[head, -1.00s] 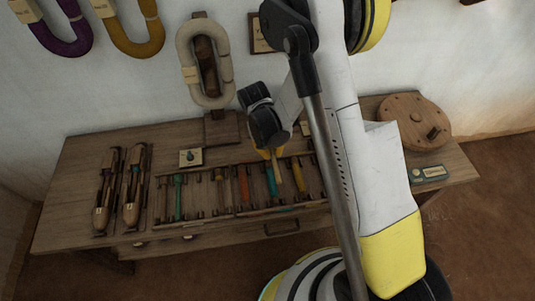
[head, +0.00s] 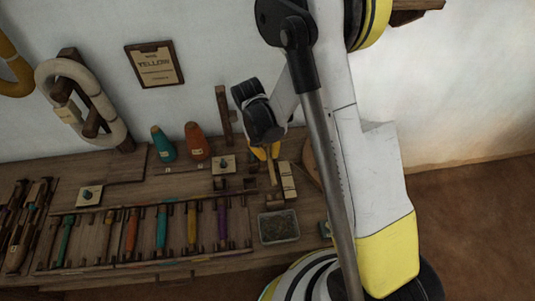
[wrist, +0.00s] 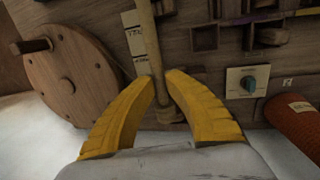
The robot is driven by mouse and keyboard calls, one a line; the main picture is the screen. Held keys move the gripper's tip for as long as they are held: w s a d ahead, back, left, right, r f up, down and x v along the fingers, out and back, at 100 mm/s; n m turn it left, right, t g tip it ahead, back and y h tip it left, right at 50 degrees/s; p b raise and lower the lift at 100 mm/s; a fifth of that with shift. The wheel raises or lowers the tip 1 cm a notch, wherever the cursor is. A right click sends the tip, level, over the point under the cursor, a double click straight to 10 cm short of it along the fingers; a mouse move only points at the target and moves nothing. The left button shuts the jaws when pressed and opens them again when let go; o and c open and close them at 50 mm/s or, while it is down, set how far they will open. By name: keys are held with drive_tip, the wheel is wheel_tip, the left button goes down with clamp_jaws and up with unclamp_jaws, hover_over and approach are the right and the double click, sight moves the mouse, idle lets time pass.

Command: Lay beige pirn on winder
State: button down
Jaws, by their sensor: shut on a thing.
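My gripper (head: 265,153) is shut on a slim beige pirn (head: 272,174), which hangs down from the yellow fingers above the right part of the bench. In the wrist view the gripper (wrist: 162,84) has the pirn (wrist: 146,25) between its fingertips, with the flared end near the fingers. A round wooden wheel with a handle peg (wrist: 72,82) lies left in the wrist view; in the head view my arm mostly hides it. Small dark brackets (head: 249,183) stand just left of the pirn, apart from it; I cannot tell if they belong to the winder.
A rack of coloured pirns (head: 162,228) lies left of the gripper. An orange cone (head: 197,141) and a teal cone (head: 163,144) stand behind. A knob plate (head: 223,164), a lettered card (head: 287,182) and a grey tray (head: 279,227) are close by.

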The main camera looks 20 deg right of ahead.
drive_tip(key=shift+d+f, duration=0.15)
drive_tip(key=shift+d, duration=0.1)
drive_tip(key=shift+a+f+b, duration=0.15)
drive_tip(key=shift+f+b, duration=0.5)
drive_tip(key=shift+f, duration=0.15)
wheel_tip(320, 180, down, 7)
drive_tip(key=b, duration=0.5)
drive_tip(key=shift+f, duration=0.2)
drive_tip(key=c, duration=1)
unclamp_jaws()
drive_tip(key=shift+r, duration=0.1)
drive_tip(key=shift+r+p, duration=2.25)
drive_tip(key=shift+r, duration=1.7)
